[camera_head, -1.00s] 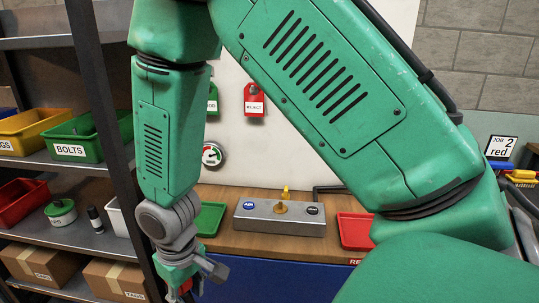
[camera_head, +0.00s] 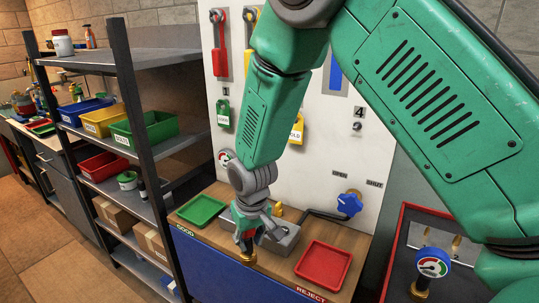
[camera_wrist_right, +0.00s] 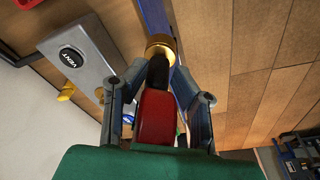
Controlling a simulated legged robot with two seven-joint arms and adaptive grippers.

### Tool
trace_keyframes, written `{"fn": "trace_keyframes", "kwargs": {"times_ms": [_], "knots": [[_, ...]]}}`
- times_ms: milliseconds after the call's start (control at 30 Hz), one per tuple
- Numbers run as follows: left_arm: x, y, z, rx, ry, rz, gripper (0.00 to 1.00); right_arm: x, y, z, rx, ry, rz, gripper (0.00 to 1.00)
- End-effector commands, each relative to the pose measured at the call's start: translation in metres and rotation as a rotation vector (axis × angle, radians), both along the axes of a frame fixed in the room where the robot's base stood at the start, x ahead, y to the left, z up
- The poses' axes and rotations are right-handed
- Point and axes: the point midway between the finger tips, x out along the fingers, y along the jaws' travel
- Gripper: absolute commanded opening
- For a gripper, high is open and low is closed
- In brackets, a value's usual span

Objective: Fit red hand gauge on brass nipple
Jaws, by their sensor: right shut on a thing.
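My right gripper (camera_head: 248,232) is shut on the red hand gauge. In the wrist view its fingers (camera_wrist_right: 160,100) grip the gauge's red body (camera_wrist_right: 156,118), with a black neck and a brass end (camera_wrist_right: 160,44) pointing away. In the head view the brass end (camera_head: 247,256) hangs below the fingers, near the bench's front edge, apart from the grey block (camera_head: 286,240). The gauge's dial does not show. My left gripper is out of view.
The green tray (camera_head: 201,210) is left of the block and the red reject tray (camera_head: 323,266) is right. A blue valve handle (camera_head: 349,204) stands behind. A blue gauge (camera_head: 433,263) is at far right. Shelves (camera_head: 150,140) stand left. A black VENT button (camera_wrist_right: 70,56) tops the block.

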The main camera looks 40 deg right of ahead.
Motion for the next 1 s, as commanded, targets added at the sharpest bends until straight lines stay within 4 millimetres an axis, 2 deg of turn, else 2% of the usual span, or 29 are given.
{"fn": "trace_keyframes", "kwargs": {"times_ms": [33, 100, 233, 400, 500, 667, 1000], "knots": [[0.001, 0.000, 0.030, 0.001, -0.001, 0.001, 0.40, 0.018, -0.013, 0.030, -0.006, -0.024, -0.026, 0.00], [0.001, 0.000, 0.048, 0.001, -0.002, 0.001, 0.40, 0.037, -0.030, 0.050, -0.016, -0.052, -0.053, 0.00], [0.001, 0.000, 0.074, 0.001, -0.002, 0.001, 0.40, 0.065, -0.059, 0.080, -0.033, -0.096, -0.094, 0.00], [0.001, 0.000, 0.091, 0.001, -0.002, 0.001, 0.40, 0.083, -0.084, 0.101, -0.045, -0.131, -0.122, 0.00], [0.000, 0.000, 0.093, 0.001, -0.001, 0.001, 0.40, 0.086, -0.091, 0.103, -0.048, -0.138, -0.129, 0.00], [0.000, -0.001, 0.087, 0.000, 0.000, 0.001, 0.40, 0.087, -0.092, 0.097, -0.049, -0.140, -0.130, 0.00], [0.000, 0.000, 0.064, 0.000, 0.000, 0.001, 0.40, 0.087, -0.090, 0.070, -0.049, -0.139, -0.129, 0.00]]}}
